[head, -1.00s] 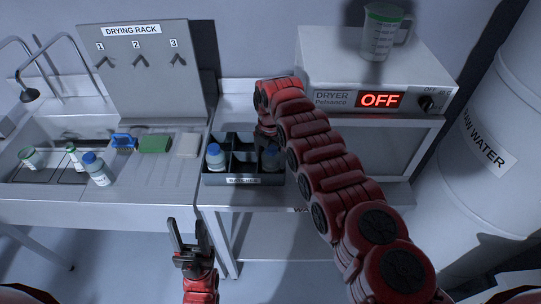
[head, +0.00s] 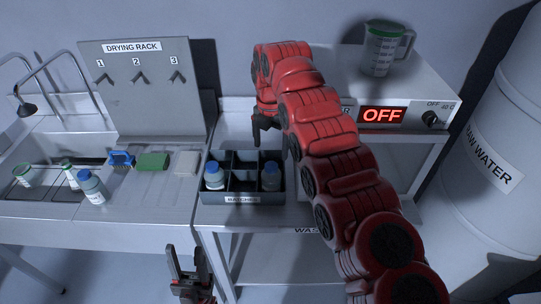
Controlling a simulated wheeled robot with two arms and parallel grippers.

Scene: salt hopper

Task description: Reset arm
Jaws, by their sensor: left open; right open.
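My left gripper (head: 187,262) is low in the head view, in front of the bench's front edge, pointing up with its fingers apart and empty. My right arm comes in from the lower right and reaches over the bench. My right gripper (head: 262,137) points down just above and behind the black bottle crate (head: 240,199). Nothing shows in it. The crate holds one blue-capped bottle (head: 214,177) in a left compartment and another blue-capped bottle (head: 271,178) in a right compartment. Both stand clear of the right gripper.
The dryer (head: 447,112) reads OFF, with a measuring jug (head: 379,52) on top, behind my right arm. A raw water barrel (head: 490,190) stands right. At left are the drying rack (head: 145,90), a sink with bottles, a blue brush (head: 121,159), a green sponge (head: 153,161) and a white block (head: 186,162).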

